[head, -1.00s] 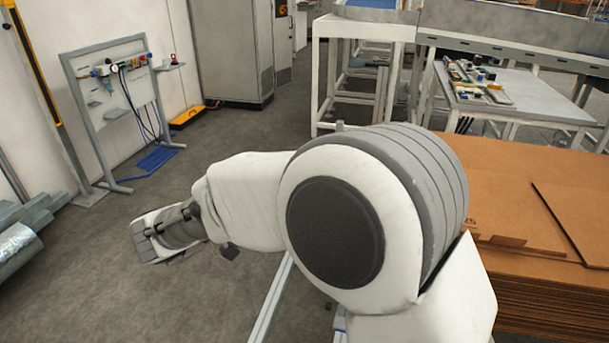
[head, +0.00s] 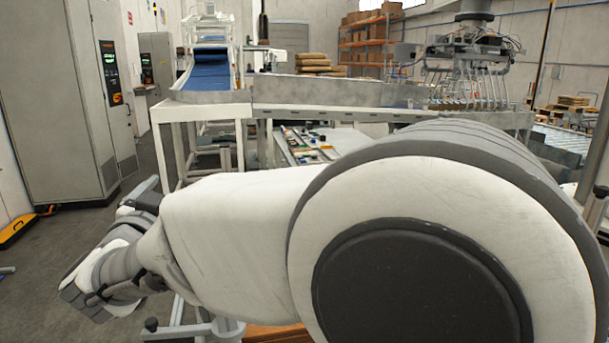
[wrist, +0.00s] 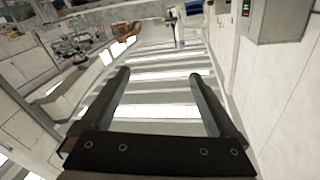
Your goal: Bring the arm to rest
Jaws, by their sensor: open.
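My gripper (wrist: 158,76) is open in the wrist view, its two dark fingers apart with nothing between them. The wrist view is strongly tilted, and pale bands like roof lights show beyond the fingers. In the head view my white and grey arm (head: 225,235) fills the lower part. It reaches left from the large round joint at right, and its far end bends down at lower left. I cannot make out the fingers clearly there.
A grey cabinet (head: 62,100) stands at left. A white-framed conveyor (head: 205,108) with a blue belt (head: 209,70) is behind the arm. A table with small parts (head: 345,140) is partly hidden by the arm. A multi-finger palletizing head (head: 468,60) hangs at upper right. Some floor shows at left.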

